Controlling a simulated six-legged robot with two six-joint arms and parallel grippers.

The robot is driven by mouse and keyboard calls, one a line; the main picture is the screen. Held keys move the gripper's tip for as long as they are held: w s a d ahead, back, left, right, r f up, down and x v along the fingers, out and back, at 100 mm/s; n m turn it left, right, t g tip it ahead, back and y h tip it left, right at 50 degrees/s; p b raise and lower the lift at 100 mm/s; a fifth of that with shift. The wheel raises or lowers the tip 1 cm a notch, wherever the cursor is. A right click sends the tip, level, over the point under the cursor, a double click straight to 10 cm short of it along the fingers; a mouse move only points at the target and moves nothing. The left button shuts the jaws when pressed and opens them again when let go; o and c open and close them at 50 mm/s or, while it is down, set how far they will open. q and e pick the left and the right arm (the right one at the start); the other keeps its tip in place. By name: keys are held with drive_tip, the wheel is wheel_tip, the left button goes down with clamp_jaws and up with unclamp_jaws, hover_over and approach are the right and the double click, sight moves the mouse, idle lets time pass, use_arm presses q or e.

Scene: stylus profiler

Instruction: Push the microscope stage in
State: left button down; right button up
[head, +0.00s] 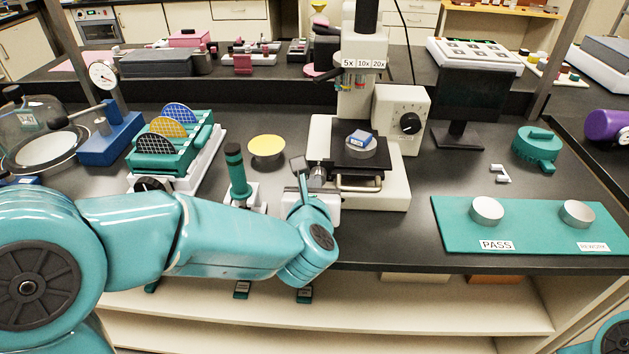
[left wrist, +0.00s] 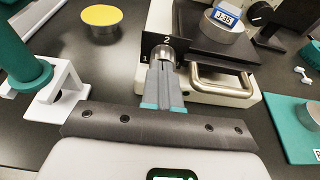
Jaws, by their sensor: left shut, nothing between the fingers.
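The microscope (head: 400,188) has a white base and a black stage (head: 372,160) with a metal bar handle (head: 360,184) at its front. In the left wrist view the stage (left wrist: 205,45) carries a round silver piece with a blue-and-white label, and the handle (left wrist: 222,85) is to the right of my fingers. A silver knob (left wrist: 162,53) with a dark plate marked 1 and 2 is at the stage's left side. My left gripper (head: 312,187) is shut and empty. Its fingertips (left wrist: 162,70) are right at the knob; I cannot tell whether they touch. My right gripper is not in view.
A teal-handled tool (head: 237,175) in a white stand and a yellow disc (head: 267,147) are left of the microscope. A teal mat (head: 535,235) with two silver discs lies right. Bare bench lies between mat and microscope.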

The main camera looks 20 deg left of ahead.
use_arm(q)
drive_tip(key=shift+w, duration=0.25)
drive_tip(key=w, duration=0.2)
drive_tip(key=w+a+b, duration=0.1)
drive_tip(key=w, duration=0.2)
drive_tip(key=w+a+b, duration=0.1)
drive_tip(key=w, duration=0.2)
drive_tip(key=shift+a+f, duration=0.2)
drive_tip(key=shift+w+a+r, duration=0.1)
drive_tip(key=shift+w, duration=0.15)
drive_tip(key=shift+r, duration=0.25)
drive_tip(key=shift+a, duration=0.1)
drive_tip(key=shift+b, duration=0.3)
